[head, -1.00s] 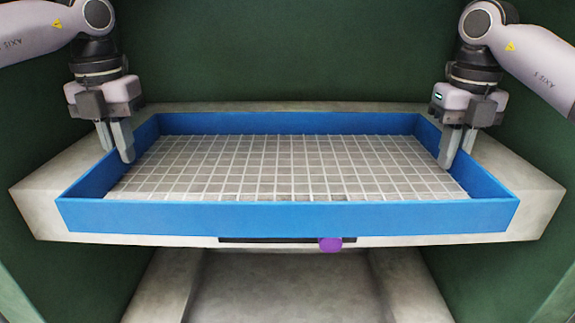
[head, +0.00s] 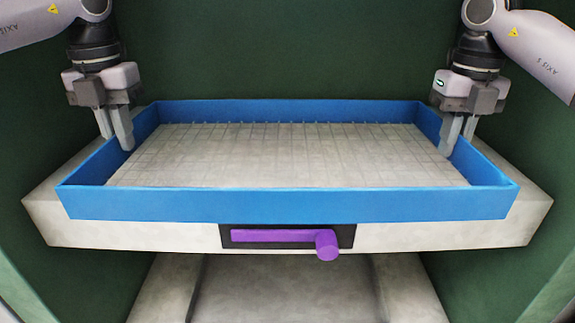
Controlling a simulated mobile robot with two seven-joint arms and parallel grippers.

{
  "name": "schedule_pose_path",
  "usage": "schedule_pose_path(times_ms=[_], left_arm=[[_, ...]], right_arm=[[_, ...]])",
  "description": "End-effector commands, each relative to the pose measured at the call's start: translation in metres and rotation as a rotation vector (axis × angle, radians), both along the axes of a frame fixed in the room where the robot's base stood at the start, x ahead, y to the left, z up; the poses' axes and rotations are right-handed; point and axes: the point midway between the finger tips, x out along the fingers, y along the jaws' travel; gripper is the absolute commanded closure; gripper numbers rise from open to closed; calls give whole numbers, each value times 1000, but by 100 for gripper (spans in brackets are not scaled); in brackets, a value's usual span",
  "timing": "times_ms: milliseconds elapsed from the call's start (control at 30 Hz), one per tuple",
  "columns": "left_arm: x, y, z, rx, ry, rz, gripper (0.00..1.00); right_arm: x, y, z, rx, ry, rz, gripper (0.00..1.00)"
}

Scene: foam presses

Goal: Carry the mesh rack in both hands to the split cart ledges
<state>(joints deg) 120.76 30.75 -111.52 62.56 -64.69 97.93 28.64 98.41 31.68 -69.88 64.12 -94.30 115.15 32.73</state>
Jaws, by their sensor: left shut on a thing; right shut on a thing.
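The mesh rack (head: 288,206) is a wide blue rectangular frame with a fine grid floor. It looks level, above a pale slab (head: 130,235); a gap below it is hard to judge. The grid lines look faint, and the pale surface shows through. My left gripper (head: 115,143) is shut on the rack's left wall, one finger inside and one outside. My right gripper (head: 458,144) is shut on the right wall in the same way. I cannot identify split cart ledges for certain in this view.
A purple handle (head: 275,236) with a round knob sits in a dark recess on the slab's front face. Dark green walls (head: 290,55) stand behind and at both sides. A pale recessed area (head: 285,285) lies below the slab.

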Motion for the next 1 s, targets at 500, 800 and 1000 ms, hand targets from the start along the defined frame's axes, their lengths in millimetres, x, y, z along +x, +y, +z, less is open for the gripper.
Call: schedule_pose_path(times_ms=[500,800,1000], left_arm=[[0,1,6,1,-2,3,100],[0,2,6,1,-2,4,100],[3,1,-1,1,0,4,100]], right_arm=[[0,-1,6,-1,-1,-3,100],[0,-1,6,-1,-1,-3,100],[3,-1,0,-1,0,-3,100]])
